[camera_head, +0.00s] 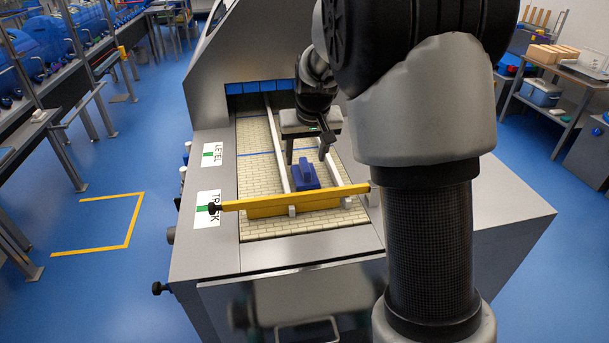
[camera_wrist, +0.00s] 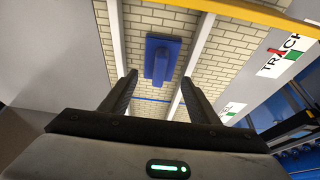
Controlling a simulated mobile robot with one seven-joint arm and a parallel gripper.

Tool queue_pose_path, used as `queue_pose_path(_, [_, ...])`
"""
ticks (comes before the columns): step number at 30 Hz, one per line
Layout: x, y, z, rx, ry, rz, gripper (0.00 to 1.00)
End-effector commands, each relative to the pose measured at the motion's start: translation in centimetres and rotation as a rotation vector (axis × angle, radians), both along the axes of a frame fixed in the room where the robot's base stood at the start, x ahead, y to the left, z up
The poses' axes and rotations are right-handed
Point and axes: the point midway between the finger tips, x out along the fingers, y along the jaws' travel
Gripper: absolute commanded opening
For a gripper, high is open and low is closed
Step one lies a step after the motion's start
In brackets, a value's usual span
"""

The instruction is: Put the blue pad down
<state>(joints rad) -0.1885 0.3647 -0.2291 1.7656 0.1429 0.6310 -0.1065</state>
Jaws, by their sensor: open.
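The blue pad (camera_head: 304,175) lies on the cream slatted belt (camera_head: 256,187) of the grey machine, between two white rails and close behind the yellow bar (camera_head: 292,198). It has a raised grip along its top. In the wrist view the blue pad (camera_wrist: 162,58) lies flat between the rails, apart from my fingers. My gripper (camera_head: 307,160) is open and empty, just above and behind the pad. In the wrist view my gripper (camera_wrist: 157,80) shows its two fingers spread wide, with nothing between their tips.
The yellow bar crosses the belt in front of the pad, with a black knob (camera_head: 214,208) at its left end. White rails (camera_head: 276,145) run along the belt. A dark opening with blue flaps (camera_head: 258,87) is at the back. Signs sit on the left ledge.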

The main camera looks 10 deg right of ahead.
Motion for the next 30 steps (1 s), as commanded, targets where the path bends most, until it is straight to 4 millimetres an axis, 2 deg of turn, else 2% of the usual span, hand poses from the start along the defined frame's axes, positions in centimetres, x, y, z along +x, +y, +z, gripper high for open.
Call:
queue_pose_path(5, [0.4, -0.1, -1.2, -0.001, 0.002, 0.000, 0.55])
queue_pose_path(13, [1.7, -0.2, -4.8, -0.001, 0.001, 0.000, 0.55])
queue_pose_path(22, [2.0, -0.1, -5.2, 0.000, 0.000, 0.000, 0.55])
queue_pose_path(23, [2.0, -0.1, -5.2, 0.000, 0.000, 0.000, 0.52])
queue_pose_path(27, [2.0, -0.1, -5.2, 0.000, 0.000, 0.000, 0.28])
queue_pose_path(30, [2.0, -0.1, -5.2, 0.000, -0.001, 0.000, 0.23])
